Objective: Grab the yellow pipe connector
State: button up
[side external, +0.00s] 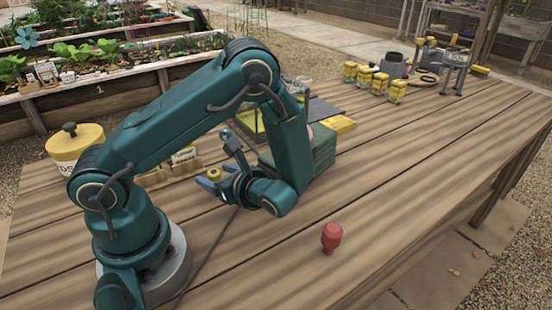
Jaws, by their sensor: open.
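A small yellow piece with a round top, which looks like the yellow pipe connector (214,174), is near the middle of the table, left of my wrist. My gripper (216,180) is low over the table and points left. Its blue-grey fingers are open and show right by the yellow piece. The piece appears to be between or just behind the fingers; from this one view I cannot tell whether they touch it. Part of its lower side is hidden by the nearer finger.
A red bulb-shaped object (331,237) stands alone at the front. A yellow lidded tin (75,147) stands at the left edge. Green stacked items (323,146) lie behind my wrist. Yellow jars (397,91) stand at the back. The right front of the wooden table (440,165) is clear.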

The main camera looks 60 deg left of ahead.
jog(key=shift+x, duration=2.25)
grip_shut()
